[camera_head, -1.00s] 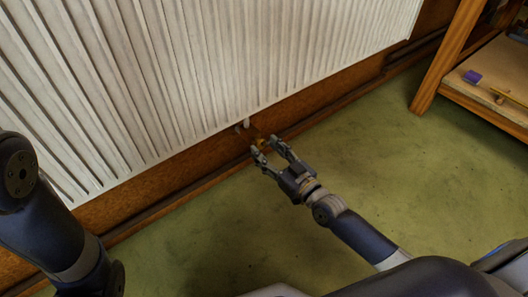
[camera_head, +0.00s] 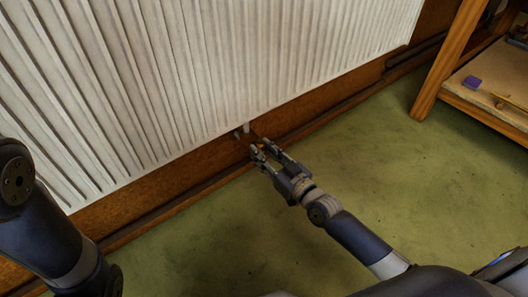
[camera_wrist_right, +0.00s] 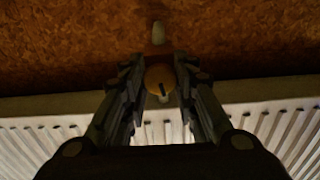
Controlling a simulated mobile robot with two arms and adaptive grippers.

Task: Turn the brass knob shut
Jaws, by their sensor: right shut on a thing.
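The brass knob (camera_wrist_right: 160,78) shows in the right wrist view as a round orange-yellow piece with a dark slot, between the fingers of my right gripper (camera_wrist_right: 160,92). In the head view only a bit of the brass knob (camera_head: 263,146) shows, mostly hidden by the fingers. My right gripper (camera_head: 264,151) is shut on it, below the lower edge of the white radiator. A pale pipe stub (camera_wrist_right: 158,33) is next to the knob. Of my left arm only links show at the left; its gripper is out of view.
The white ribbed radiator (camera_head: 190,70) fills the upper left, against a brown wall strip (camera_head: 150,188) with a dark skirting. The green floor (camera_head: 370,165) between is clear.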

